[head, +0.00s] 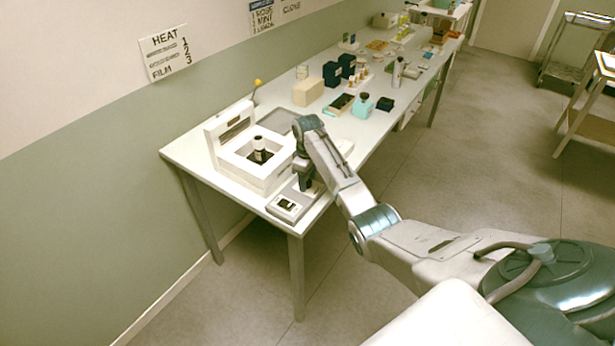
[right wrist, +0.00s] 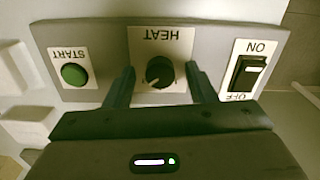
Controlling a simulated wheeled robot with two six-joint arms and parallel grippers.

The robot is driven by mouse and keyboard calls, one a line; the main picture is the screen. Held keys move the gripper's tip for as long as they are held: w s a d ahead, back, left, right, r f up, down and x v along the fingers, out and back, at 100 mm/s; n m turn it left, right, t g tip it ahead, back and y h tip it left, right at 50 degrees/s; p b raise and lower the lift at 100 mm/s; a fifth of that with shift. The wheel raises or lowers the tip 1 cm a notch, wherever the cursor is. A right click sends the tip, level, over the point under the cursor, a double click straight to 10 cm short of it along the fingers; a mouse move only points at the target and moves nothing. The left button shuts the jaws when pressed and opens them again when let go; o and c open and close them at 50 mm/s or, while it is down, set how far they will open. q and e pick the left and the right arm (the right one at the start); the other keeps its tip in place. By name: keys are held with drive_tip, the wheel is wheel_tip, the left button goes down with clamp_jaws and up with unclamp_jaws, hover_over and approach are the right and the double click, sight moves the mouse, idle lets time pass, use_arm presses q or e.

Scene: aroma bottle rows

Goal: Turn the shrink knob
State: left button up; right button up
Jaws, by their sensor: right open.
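The task's knob appears as a black round knob (right wrist: 160,72) with a light pointer mark, under the word HEAT, in the right wrist view. It sits on the grey control panel (right wrist: 100,38), between a green START button (right wrist: 74,74) and a black ON/OFF rocker switch (right wrist: 248,76). My right gripper (right wrist: 161,82) is open, with one dark finger on each side of the knob and visible gaps between. In the head view my right gripper (head: 306,181) points down over the panel (head: 277,211), and the knob is hidden there. My left gripper is not in view.
A white open-topped machine (head: 226,166) with a bottle (head: 259,148) inside stands beside the panel on the white table (head: 183,150). Boxes, including a beige block (head: 308,91), and bottles stand farther along. The floor right of the table has free room.

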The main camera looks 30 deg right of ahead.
drive_tip(key=c, duration=1)
drive_tip(key=shift+o, duration=0.2)
drive_tip(key=shift+n, duration=0.4)
drive_tip(key=shift+r+n+p, duration=0.1)
drive_tip(key=shift+n+p, duration=0.65)
drive_tip(key=shift+n, duration=0.25)
drive_tip(key=n+p, duration=0.1)
drive_tip(key=n, duration=0.3)
drive_tip(key=shift+w, duration=0.1)
drive_tip(key=n+p, duration=0.1)
drive_tip(key=n, duration=0.5)
drive_tip(key=shift+w+n+p, duration=0.1)
drive_tip(key=shift+n+p, duration=0.2)
drive_tip(key=shift+n, duration=0.1)
drive_tip(key=n, duration=0.6)
drive_tip(key=shift+n, duration=0.3)
